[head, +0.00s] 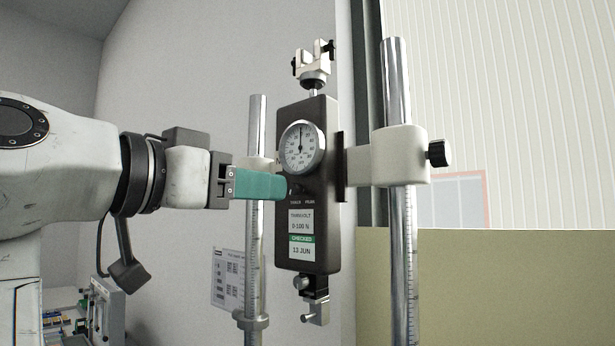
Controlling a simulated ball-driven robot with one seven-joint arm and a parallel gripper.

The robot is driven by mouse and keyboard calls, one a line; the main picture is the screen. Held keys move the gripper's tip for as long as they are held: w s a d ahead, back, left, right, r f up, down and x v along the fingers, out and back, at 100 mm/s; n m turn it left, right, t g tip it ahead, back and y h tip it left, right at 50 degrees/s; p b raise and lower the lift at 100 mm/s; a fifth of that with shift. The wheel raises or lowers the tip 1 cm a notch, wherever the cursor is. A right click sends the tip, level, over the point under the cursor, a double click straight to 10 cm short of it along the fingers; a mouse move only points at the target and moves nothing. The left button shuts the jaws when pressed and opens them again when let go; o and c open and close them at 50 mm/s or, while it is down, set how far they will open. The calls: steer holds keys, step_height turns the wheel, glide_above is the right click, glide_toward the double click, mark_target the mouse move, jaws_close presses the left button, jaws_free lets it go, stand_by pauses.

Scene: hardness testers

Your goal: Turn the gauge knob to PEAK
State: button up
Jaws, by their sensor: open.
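The force gauge (318,185) is a dark upright body with a round white dial (301,148), its needle pointing about straight up. Below the dial is a small dark knob (297,189), partly hidden by my fingertips. Two small labels sit under the knob; the right one appears to read PEAK. The knob's setting is too small to tell. My gripper (284,186) comes in from the left with its teal fingers level, the tips at or just beside the knob. It is open, though from this side the fingers overlap. I cannot tell whether they touch the knob.
A chrome post (400,190) with a white clamp (385,156) and black clamp knob (439,153) stands right of the gauge. A second chrome post (255,225) stands behind my fingers. A white fixture (315,66) tops the gauge. A posted sheet (229,277) is at lower left.

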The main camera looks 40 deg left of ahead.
mark_target(291, 190)
steer(key=shift+w+d+p, duration=0.1)
steer(key=shift+w+p, duration=0.5)
steer(key=shift+w, duration=1.65)
jaws_close()
